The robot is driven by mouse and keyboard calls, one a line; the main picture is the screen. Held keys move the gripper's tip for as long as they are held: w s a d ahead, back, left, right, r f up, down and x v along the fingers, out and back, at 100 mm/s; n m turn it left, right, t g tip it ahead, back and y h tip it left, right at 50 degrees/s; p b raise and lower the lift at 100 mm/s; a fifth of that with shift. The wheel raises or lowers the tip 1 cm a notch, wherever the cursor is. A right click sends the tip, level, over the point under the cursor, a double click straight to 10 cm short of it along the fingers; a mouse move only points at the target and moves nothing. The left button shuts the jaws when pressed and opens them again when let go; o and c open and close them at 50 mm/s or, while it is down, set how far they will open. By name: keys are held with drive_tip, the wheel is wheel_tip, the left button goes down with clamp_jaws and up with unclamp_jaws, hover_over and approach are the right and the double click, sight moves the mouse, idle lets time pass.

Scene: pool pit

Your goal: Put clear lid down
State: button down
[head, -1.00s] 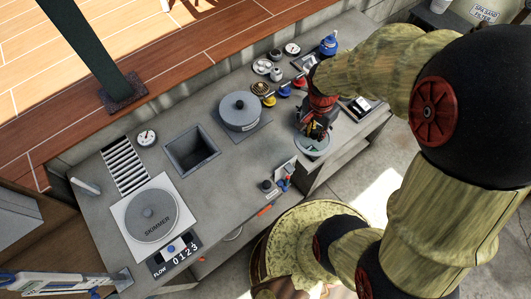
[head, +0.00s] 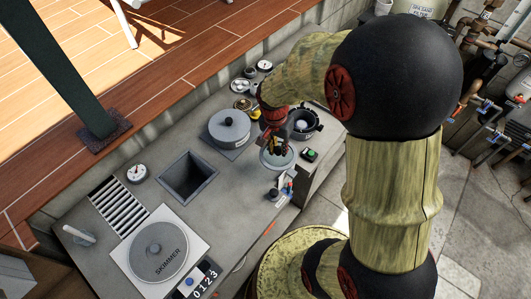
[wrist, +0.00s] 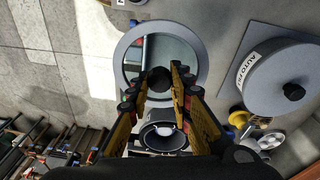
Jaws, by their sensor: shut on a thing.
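The clear lid (wrist: 133,55) is a round see-through disc with a grey rim and a dark knob in the middle. In the wrist view, my gripper (wrist: 167,77) is shut on that knob. In the head view, the lid (head: 290,160) hangs from my gripper (head: 277,142) at the counter's right side, near its front edge. It looks held above the counter; the gap below is hard to judge. A dark round pot (head: 315,124), open at the top with a pale ball inside, stands just behind and right of the lid. It also shows in the wrist view (wrist: 180,141), below the lid.
A grey lidded canister (head: 231,126) stands left of the lid. Small tools and a dark knob (head: 273,193) lie close in front. A square basin (head: 187,177) opens further left. Bare counter (head: 225,190) lies between basin and tools. Pipes fill the far right.

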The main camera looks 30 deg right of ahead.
drive_tip(key=w+f, duration=0.4)
drive_tip(key=w+f+b, duration=0.1)
drive_tip(key=w+f, duration=0.1)
drive_tip(key=shift+w+a+f, duration=0.15)
drive_tip(key=shift+a+f, duration=0.05)
drive_tip(key=shift+a, duration=0.2)
drive_tip(key=shift+w+f+b, duration=0.15)
drive_tip(key=shift+f+b, duration=0.15)
drive_tip(key=shift+f, duration=1.35)
drive_tip(key=c, duration=1.6)
unclamp_jaws()
drive_tip(key=shift+f, duration=0.15)
